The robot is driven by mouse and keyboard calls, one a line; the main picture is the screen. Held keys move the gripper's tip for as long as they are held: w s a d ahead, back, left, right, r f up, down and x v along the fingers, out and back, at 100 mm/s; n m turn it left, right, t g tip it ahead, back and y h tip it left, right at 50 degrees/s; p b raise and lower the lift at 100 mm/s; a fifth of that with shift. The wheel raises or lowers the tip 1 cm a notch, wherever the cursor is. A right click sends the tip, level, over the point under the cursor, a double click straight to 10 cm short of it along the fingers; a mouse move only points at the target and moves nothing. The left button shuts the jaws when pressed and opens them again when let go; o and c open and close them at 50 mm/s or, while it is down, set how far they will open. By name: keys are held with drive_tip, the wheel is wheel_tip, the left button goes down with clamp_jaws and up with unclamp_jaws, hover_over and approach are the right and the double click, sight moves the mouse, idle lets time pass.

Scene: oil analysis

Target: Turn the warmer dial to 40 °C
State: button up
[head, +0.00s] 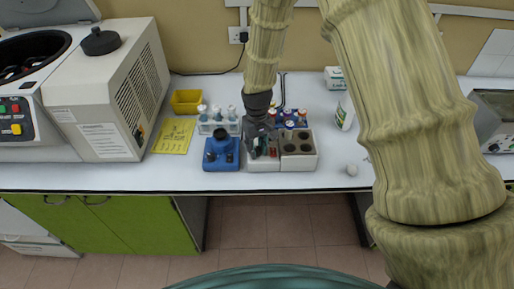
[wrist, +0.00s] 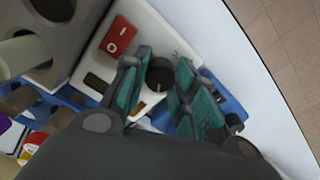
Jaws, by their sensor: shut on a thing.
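The warmer (head: 312,161) is a white box on the bench with dark round wells in its right half. In the wrist view its white front panel (wrist: 185,45) carries a red rocker switch (wrist: 118,36), a dark display (wrist: 95,82) and a black round dial (wrist: 159,72). My gripper (head: 262,150) points down over the left part of the warmer. In the wrist view its green-padded fingers (wrist: 158,88) stand on either side of the dial, shut on it. A light mark shows on the dial, but I cannot read a temperature. In the head view the gripper hides the dial.
A blue mixer (head: 221,160) stands close left of the warmer. Behind are a rack of capped tubes (head: 217,126) and several coloured-cap vials (head: 290,118). A yellow tray (head: 187,101), a white bottle (head: 345,113) and a large centrifuge (head: 100,85) stand further out. The bench front edge is clear.

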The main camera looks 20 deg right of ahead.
drive_tip(key=shift+m, duration=0.6)
drive_tip(key=shift+w, duration=0.1)
